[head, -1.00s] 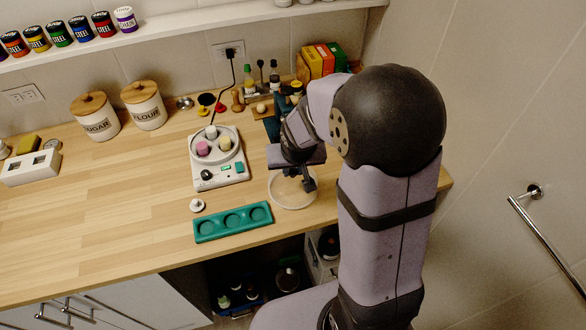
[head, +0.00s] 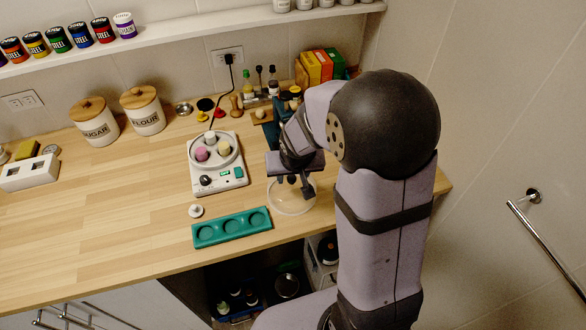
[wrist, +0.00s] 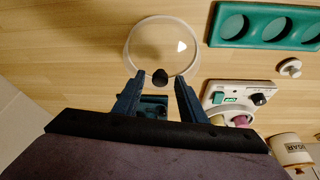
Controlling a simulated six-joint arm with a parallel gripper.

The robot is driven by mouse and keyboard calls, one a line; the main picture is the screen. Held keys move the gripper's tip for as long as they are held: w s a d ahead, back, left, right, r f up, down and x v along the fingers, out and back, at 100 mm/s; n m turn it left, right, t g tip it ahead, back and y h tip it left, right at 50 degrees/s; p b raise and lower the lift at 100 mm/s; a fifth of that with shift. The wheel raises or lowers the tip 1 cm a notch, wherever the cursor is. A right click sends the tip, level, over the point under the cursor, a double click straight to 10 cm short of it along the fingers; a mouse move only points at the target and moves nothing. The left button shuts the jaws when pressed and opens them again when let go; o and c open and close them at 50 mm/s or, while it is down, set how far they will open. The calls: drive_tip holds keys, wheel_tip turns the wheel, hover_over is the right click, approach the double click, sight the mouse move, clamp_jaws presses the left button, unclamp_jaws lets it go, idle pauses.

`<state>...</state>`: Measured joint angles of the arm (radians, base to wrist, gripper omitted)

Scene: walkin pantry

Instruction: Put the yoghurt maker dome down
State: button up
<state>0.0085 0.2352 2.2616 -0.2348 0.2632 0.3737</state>
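The yoghurt maker dome (head: 290,207) is a clear round cover with a dark knob (wrist: 160,77). It appears to rest on the wooden counter, right of the teal tray. My gripper (wrist: 158,80) is open, its two fingers apart with the knob visible between and just beyond their tips; I cannot tell whether they touch it. In the head view my gripper (head: 296,185) is over the back part of the dome. The yoghurt maker (head: 220,181) is a white base with a dial and several jars in its round top, left of the dome. It also shows in the wrist view (wrist: 228,88).
The teal tray (head: 232,228) with three round recesses lies near the counter's front edge. The counter's left middle is clear.

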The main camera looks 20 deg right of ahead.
drive_tip(key=b+v, duration=0.1)
drive_tip(key=v, duration=1.1)
drive_tip(key=s+a+f+n+g, duration=0.1)
drive_tip(key=s+f+g, duration=0.3)
drive_tip(key=s+f, duration=0.6)
drive_tip(key=s+n, duration=0.1)
drive_tip(key=s, duration=0.3)
drive_tip(key=shift+s+f+y, duration=0.2)
drive_tip(key=shift+y, duration=0.2)
